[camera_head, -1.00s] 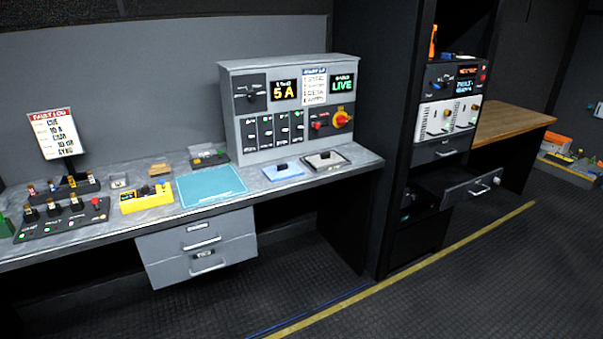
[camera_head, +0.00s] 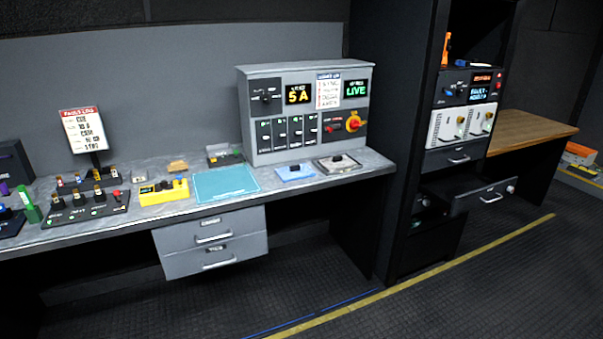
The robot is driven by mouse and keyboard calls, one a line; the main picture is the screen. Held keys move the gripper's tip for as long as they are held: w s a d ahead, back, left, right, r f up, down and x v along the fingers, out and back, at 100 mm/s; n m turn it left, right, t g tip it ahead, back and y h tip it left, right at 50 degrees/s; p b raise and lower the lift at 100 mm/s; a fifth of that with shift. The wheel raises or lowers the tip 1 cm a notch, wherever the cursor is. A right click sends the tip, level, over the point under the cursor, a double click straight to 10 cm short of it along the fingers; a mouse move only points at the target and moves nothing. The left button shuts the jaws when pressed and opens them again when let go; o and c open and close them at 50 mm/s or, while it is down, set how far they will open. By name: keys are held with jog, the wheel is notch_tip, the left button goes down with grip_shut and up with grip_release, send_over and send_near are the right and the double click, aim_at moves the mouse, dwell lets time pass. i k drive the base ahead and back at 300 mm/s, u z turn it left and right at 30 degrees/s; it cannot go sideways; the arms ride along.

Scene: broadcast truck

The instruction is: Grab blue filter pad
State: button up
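A light blue pad with a small dark knob or grip on top, which looks like the blue filter pad (camera_head: 285,176), lies flat on the grey counter (camera_head: 160,224) in front of the grey control panel. A similar grey pad (camera_head: 324,166) with a dark grip lies just to its right. My gripper is not in view.
A flat teal mat (camera_head: 225,184) lies left of the blue pad. A yellow device (camera_head: 163,192) and a black switch board (camera_head: 85,209) stand further left. A rack drawer (camera_head: 484,196) sticks out at the right. The floor in front is clear.

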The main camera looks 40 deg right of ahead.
aim_at(294, 172)
jog(key=u, duration=0.1)
jog(key=i, duration=0.95)
jog(key=z, duration=0.1)
